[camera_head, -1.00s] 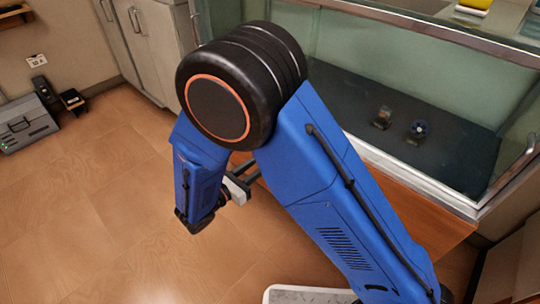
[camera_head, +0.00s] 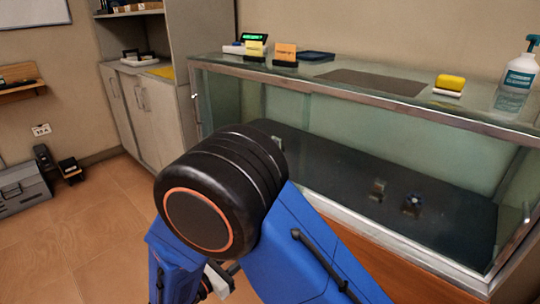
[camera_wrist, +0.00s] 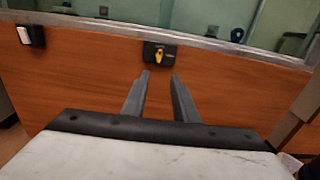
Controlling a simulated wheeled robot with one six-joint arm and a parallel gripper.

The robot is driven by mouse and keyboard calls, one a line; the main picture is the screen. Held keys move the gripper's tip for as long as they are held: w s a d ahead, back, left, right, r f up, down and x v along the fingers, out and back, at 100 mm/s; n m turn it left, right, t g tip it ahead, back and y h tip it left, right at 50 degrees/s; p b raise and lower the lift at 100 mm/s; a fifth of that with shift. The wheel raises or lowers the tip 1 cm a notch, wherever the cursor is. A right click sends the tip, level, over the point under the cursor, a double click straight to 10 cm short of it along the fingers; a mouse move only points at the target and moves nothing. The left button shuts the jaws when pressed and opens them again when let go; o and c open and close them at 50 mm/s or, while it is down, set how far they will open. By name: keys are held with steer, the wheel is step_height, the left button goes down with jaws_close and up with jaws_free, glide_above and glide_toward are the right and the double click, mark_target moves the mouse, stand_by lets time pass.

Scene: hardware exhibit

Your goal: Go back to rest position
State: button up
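My gripper (camera_wrist: 160,75) shows in the wrist view with its two grey fingers apart and nothing between them. It faces the wooden front panel (camera_wrist: 90,80) of the glass display case. In the head view, my blue arm is folded in front of the case, and the gripper end is mostly hidden behind the arm at the bottom of the picture. A small black fitting with a yellow part (camera_wrist: 159,54) is on the panel beyond the fingertips; I cannot tell how far away.
The glass display case (camera_head: 400,250) takes up the right side, with small items inside. On its top are a yellow block (camera_head: 451,82) and a pump bottle (camera_head: 517,75). A grey toolbox (camera_head: 22,190) stands at left.

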steer(key=d+r+m+g, duration=0.3)
steer(key=d+m+g, duration=0.1)
steer(key=d, duration=0.6)
steer(key=d+r+m+g+y, duration=0.1)
steer(key=d+r+m+g, duration=0.35)
steer(key=d, duration=0.45)
steer(key=d+r+m+g, duration=0.3)
steer(key=d+m+g, duration=0.15)
steer(key=d, duration=0.55)
steer(key=s+d+r+m+t+y, duration=0.1)
steer(key=s+d+r+m+y, duration=0.2)
steer(key=s+d+m+y, duration=0.2)
steer(key=s+d+r+m+t+y, duration=0.2)
steer(key=s+d+r+m+y, duration=0.2)
steer(key=s+m, duration=0.6)
steer(key=shift+s+d+m+t+y, duration=0.3)
steer(key=shift+s+d+y, duration=0.25)
steer(key=shift+d, duration=0.7)
